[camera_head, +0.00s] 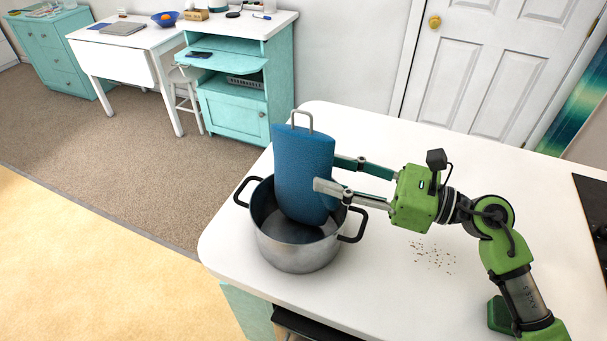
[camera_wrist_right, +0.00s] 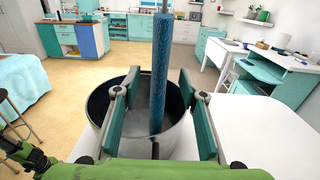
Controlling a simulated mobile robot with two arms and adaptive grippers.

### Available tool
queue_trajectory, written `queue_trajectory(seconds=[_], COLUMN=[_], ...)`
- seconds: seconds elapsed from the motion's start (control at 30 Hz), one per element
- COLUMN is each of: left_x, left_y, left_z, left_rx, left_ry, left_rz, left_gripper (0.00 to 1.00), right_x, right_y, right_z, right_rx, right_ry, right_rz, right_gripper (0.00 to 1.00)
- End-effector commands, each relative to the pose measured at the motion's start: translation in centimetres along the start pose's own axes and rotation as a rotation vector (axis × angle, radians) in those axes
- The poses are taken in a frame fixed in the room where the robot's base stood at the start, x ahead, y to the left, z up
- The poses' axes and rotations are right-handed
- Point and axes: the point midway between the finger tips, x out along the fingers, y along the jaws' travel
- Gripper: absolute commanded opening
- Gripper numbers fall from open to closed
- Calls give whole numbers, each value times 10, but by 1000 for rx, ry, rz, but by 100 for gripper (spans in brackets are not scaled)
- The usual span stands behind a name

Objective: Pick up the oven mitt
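The blue oven mitt (camera_head: 300,170) stands almost upright, with its lower end inside a steel pot (camera_head: 297,255) and a metal loop at its top. In the right wrist view the mitt (camera_wrist_right: 160,70) shows edge-on as a narrow blue strip. My right gripper (camera_head: 326,172) reaches in from the right above the pot rim. Its two fingers are spread, one on each side of the mitt; in the right wrist view (camera_wrist_right: 158,72) gaps show between mitt and fingers. My left gripper does not show in the head view.
The pot, with dark handles, stands near the left corner of a white counter (camera_head: 400,285). Brown crumbs (camera_head: 433,256) lie below my right arm. A black cooktop (camera_head: 594,205) is at the right edge. The counter behind the gripper is clear.

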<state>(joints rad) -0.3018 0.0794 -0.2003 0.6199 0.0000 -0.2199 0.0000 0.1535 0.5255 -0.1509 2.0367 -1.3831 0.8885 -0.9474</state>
Motion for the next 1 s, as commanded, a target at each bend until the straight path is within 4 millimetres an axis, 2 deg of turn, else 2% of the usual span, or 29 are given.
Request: queue_trajectory(seconds=[0.17, 0.4, 0.5, 0.77, 0.8, 0.93, 1.0], left_x=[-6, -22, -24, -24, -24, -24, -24], left_y=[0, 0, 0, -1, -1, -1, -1], left_z=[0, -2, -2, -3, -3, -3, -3], left_rx=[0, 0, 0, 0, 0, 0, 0], left_ry=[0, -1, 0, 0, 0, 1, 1], left_rz=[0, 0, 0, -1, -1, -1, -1], left_gripper=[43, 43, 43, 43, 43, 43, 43], right_x=[12, 49, 59, 62, 62, 62, 62], right_y=[0, 0, 0, 0, 0, 0, 0], right_z=[2, 4, 2, 0, 0, 0, 0], right_rx=[0, 2, 1, -1, -1, -1, -1], right_ry=[-2, -4, -2, 0, 0, 0, 0], right_rz=[0, 1, 1, 0, 0, 0, 0], right_gripper=[38, 38, 38, 38, 33, 0, 0])
